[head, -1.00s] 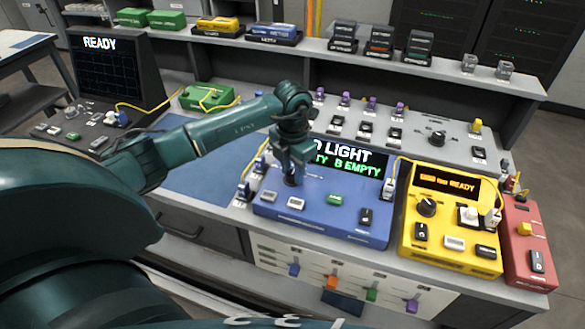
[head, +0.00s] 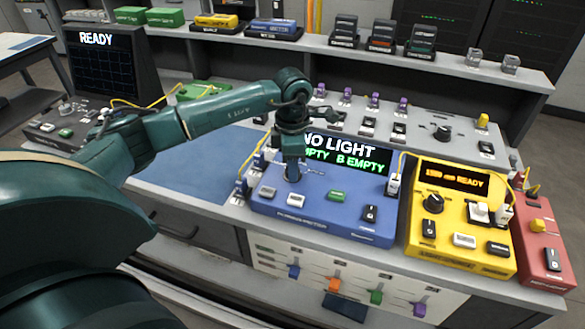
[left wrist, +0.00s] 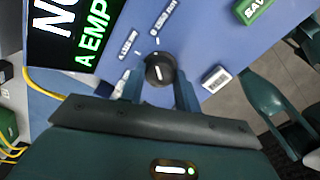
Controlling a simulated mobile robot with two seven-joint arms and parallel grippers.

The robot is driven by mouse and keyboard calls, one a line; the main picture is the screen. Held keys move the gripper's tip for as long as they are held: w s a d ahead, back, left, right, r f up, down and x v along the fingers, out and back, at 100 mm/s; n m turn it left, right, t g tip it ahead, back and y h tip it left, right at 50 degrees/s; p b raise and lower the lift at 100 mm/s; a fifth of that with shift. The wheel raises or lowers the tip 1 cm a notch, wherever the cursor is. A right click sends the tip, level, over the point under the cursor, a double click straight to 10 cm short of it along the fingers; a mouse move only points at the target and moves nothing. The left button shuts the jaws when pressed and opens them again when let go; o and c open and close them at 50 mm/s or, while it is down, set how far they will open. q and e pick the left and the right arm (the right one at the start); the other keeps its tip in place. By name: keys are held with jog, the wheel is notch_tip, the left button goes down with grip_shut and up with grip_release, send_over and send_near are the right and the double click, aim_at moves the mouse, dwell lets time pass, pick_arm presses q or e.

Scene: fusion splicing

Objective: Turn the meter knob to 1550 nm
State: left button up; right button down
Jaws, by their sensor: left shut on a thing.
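The blue power meter (head: 320,213) stands on the bench, its screen (head: 343,154) reading "NO LIGHT" with "B EMPTY" below. My left gripper (head: 292,174) points down over the meter's left end and is shut on its knob. In the left wrist view the dark round knob (left wrist: 160,68) with a white pointer line sits between the two fingers of my left gripper (left wrist: 159,84). In the head view the gripper hides the knob. My right gripper is not in view.
The meter carries a green button (head: 337,196) and a dark switch (head: 370,214). A yellow light source (head: 462,215) and a red box (head: 541,250) stand to its right. A blue mat (head: 200,165) lies left. A grey panel (head: 425,128) with connectors is behind.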

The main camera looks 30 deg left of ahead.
pick_arm(q)
jog(key=shift+m+b, duration=0.4)
jog(key=shift+m, duration=0.6)
jog(key=o, duration=1)
notch_tip(320, 180, up, 13)
jog(key=shift+r, duration=0.1)
